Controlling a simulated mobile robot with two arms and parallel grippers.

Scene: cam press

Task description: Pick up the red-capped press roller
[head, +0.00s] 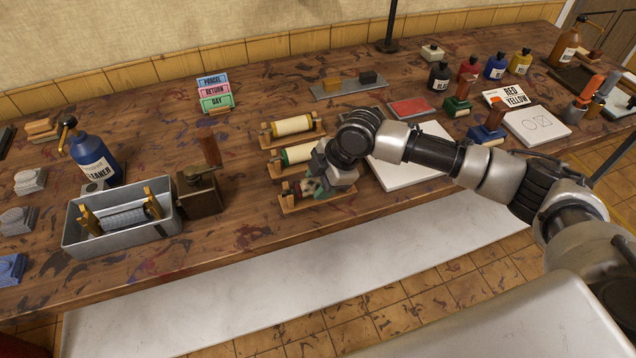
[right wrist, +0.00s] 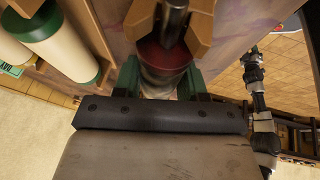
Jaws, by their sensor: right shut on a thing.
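The red-capped press roller (head: 307,187) lies in the front wooden cradle (head: 318,202). My right gripper (head: 318,186) comes down over it from the right and hides much of it. In the right wrist view the red end cap (right wrist: 163,58) shows between the green fingers of my right gripper (right wrist: 160,82), which are shut on the roller. Its metal axle shows in the notch of a wooden cradle post (right wrist: 140,20). An arm that looks like my left one shows small at the right of the right wrist view; its gripper is too small to judge.
Behind stand a green-capped roller (head: 298,154) and a yellowish roller (head: 292,125) in cradles. A white pad (head: 405,172) lies to the right. A brown can (head: 200,193) and a metal tray (head: 122,240) stand left. Bare table lies between can and cradles.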

